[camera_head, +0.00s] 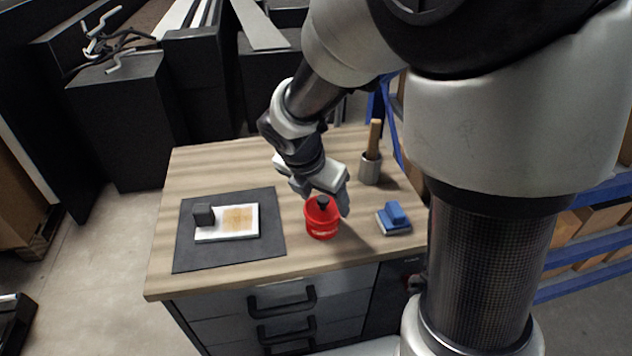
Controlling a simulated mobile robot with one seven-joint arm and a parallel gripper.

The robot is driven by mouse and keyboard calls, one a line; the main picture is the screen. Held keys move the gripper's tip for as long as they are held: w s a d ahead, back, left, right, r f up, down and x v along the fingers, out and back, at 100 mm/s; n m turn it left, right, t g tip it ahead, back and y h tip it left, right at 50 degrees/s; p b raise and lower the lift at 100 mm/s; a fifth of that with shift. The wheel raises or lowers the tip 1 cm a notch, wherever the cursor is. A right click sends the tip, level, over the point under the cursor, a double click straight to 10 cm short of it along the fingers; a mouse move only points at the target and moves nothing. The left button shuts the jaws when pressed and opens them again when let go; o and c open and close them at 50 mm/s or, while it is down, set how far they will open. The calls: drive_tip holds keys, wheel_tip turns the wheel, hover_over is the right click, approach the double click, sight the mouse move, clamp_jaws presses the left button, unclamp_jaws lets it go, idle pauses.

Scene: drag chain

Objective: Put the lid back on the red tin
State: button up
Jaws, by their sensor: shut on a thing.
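The red tin (320,228) stands upright on the wooden workbench, right of the dark mat. Its red lid (322,207) with a black knob is at the tin's top; I cannot tell whether it is fully seated or slightly raised. My gripper (324,199) reaches down from behind the tin and is shut on the lid, its fingers around the knob. The gripper hides part of the lid's far side.
A dark mat (190,258) on the left bears a white board (212,234) with a dark block. A blue block-like tool (395,214) lies right of the tin. A grey cup (370,170) with a wooden handle stands behind it. The bench's front strip is clear.

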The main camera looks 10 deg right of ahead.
idle(0.4)
drive_tip(key=o, duration=1.4)
drive_tip(key=shift+r, duration=0.1)
drive_tip(key=shift+r+p, duration=3.45)
drive_tip(key=shift+p, duration=0.3)
drive_tip(key=shift+f, duration=0.1)
clamp_jaws()
drive_tip(key=shift+f, duration=0.15)
